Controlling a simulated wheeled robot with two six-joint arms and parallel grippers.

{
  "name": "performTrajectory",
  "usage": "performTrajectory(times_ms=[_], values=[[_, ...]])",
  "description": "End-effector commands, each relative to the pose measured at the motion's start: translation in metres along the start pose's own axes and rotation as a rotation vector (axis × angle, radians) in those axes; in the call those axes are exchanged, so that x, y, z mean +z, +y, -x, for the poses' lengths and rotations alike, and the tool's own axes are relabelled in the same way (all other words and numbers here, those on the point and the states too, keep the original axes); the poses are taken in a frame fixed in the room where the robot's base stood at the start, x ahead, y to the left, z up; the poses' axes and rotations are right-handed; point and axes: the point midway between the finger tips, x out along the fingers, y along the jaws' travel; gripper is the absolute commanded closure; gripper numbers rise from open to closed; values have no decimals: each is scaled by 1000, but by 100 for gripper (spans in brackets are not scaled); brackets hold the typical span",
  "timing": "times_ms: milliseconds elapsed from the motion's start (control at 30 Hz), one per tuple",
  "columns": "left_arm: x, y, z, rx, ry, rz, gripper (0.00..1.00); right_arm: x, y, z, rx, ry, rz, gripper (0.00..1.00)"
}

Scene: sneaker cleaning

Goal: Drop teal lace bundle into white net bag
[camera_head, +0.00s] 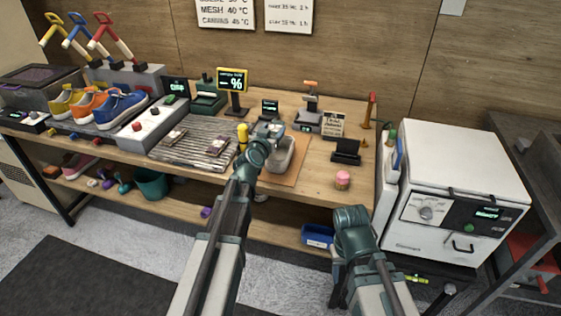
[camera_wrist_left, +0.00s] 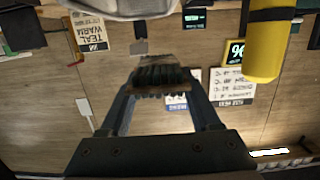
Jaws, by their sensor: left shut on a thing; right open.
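My left gripper (camera_head: 271,131) reaches over the workbench. In the left wrist view its fingers (camera_wrist_left: 165,100) are shut on a brush-like thing (camera_wrist_left: 165,76) with a brown top and dark teal strands, held above the bench. I cannot tell whether this is the teal lace bundle. A pale grey-white thing (camera_head: 284,154), perhaps a shoe, sits on a brown mat (camera_head: 297,174) just right of my left gripper. I cannot make out a white net bag. My right arm (camera_head: 352,232) is folded low in front of the bench, and its fingertips do not show.
A yellow bottle (camera_head: 242,137) stands left of my left gripper, beside a slatted rack (camera_head: 188,152). A pink-topped jar (camera_head: 343,180) and a dark stand (camera_head: 346,151) are to the right. A white oven (camera_head: 460,170) stands beyond the bench's right end. Shoes (camera_head: 120,108) line the left.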

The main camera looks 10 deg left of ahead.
Motion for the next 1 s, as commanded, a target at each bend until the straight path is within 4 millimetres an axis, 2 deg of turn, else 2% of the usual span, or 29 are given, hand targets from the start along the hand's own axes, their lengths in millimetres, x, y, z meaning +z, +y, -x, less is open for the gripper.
performTrajectory(times_ms=[67, 333, 367, 533, 567, 867, 1000], values=[[8, 0, -1, 0, 0, 0, 90, 0, -1, -8, 0, 0, 0, 50], [7, 0, -1, 0, 0, 0, 90, 0, -1, -7, 0, 0, 0, 50], [7, 0, -1, 0, 0, 0, 35, 0, -1, -7, 0, 0, 0, 50], [7, 0, -1, 0, 0, 0, 4, 0, -1, -7, 0, 0, 0, 50], [7, 0, -1, 0, 0, 0, 2, 0, -1, -7, 0, 0, 0, 50], [7, 0, 1, 0, 0, 0, 2, 0, -1, -7, 0, 0, 0, 50], [6, 5, 13, 1, 0, 0, 2, 0, 0, -4, 0, 0, 0, 50]])
